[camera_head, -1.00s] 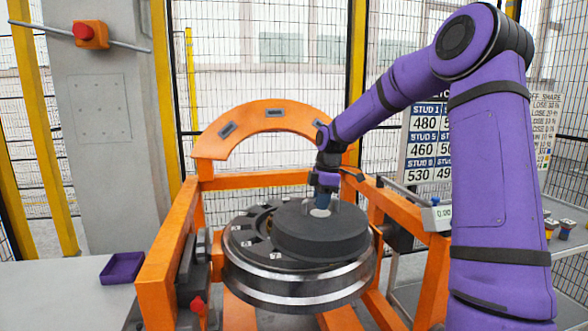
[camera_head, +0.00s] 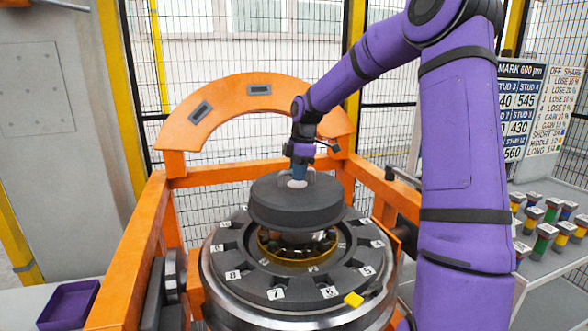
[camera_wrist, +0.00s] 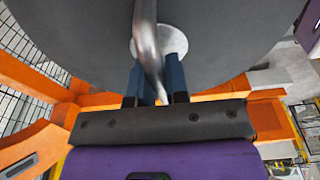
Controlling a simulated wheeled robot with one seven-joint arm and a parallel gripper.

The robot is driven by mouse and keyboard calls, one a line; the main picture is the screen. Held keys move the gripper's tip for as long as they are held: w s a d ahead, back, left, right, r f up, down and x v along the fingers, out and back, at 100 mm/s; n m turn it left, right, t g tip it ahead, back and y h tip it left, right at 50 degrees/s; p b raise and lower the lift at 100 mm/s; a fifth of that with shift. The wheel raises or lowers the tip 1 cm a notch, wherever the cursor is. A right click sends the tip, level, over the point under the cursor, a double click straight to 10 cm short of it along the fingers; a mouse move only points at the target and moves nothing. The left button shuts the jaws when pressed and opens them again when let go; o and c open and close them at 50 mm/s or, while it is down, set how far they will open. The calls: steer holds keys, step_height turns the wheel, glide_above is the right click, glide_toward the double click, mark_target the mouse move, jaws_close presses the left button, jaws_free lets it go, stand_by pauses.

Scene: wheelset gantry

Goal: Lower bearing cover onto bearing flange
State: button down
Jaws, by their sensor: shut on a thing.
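The bearing cover (camera_head: 290,205) is a thick dark grey disc with a metal handle on top. My gripper (camera_head: 299,178) is shut on that handle and holds the cover above the flange. In the wrist view the cover (camera_wrist: 80,40) fills the upper part, and my gripper (camera_wrist: 155,88) has its blue fingers at the metal handle. The bearing flange (camera_head: 232,256) is a dark ring with numbered slots and a brass-coloured bearing (camera_head: 318,262) at its centre. The cover hangs apart from the ring, over its rear part, and hides the far slots.
An orange frame (camera_head: 130,250) with an arch (camera_head: 235,98) surrounds the flange. A purple tray (camera_head: 68,305) stands at left. Coloured studs (camera_head: 543,238) stand on the right shelf beneath a sign (camera_head: 540,105).

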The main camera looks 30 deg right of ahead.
mark_target(299, 184)
stand_by(0.3)
steer(key=shift+f, duration=2.85)
steer(key=shift+f, duration=3.55)
steer(key=c, duration=1)
jaws_free()
steer(key=shift+c, duration=0.2)
steer(key=shift+s, duration=0.1)
steer(key=r, duration=0.3)
steer(key=d+r, duration=0.1)
steer(key=r, duration=0.6)
steer(key=shift+s+d+r, duration=0.2)
steer(key=shift+d+r, duration=0.15)
